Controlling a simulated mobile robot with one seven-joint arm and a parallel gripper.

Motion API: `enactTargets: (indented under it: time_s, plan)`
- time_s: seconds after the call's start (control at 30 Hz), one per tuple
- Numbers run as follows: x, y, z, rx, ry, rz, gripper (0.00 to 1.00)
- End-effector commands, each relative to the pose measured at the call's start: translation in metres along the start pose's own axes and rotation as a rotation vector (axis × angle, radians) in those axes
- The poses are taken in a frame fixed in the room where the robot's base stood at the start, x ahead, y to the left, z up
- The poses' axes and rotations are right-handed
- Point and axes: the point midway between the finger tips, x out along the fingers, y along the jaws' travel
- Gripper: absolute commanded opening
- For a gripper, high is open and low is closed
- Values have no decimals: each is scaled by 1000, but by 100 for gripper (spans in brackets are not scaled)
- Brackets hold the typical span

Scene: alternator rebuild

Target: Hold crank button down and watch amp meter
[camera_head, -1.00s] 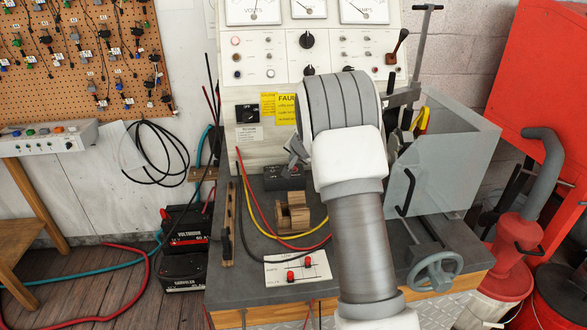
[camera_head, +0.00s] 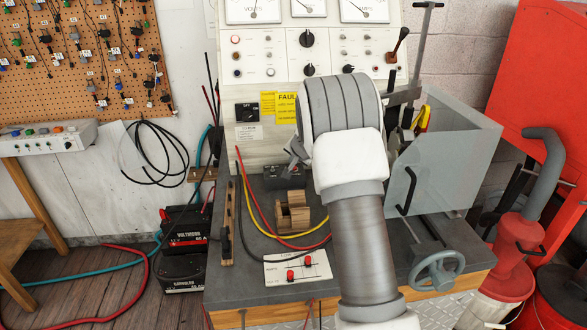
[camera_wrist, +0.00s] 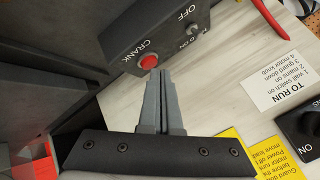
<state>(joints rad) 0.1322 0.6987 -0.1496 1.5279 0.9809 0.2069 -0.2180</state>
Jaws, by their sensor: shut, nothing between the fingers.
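The red crank button (camera_wrist: 148,61) sits on a dark control box (camera_wrist: 135,40) in the wrist view, beside the word CRANK. My gripper (camera_wrist: 159,72) is shut and empty, its fingertips at the button's lower right edge. I cannot tell whether they touch it or whether it is pressed. In the head view my gripper (camera_head: 296,153) is partly hidden by my wrist, above a dark box (camera_head: 284,177) at the foot of the panel. The amp meter (camera_head: 365,10) is the right dial at the panel top, cut by the frame; its needle slants toward the upper left.
A clear guard (camera_head: 440,150) and a handwheel (camera_head: 436,271) stand right of my arm. A wooden block (camera_head: 292,212), red and yellow cables and a small switch board (camera_head: 298,269) lie on the grey bench top. Batteries (camera_head: 184,230) stand at the left.

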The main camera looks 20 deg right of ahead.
Motion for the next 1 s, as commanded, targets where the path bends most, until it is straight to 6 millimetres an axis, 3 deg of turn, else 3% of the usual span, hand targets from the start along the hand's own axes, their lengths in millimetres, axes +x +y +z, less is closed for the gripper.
enactTargets:
  time_s: [1.0]
  plan:
    - [6, 5, 5, 0, -1, 0, 0]
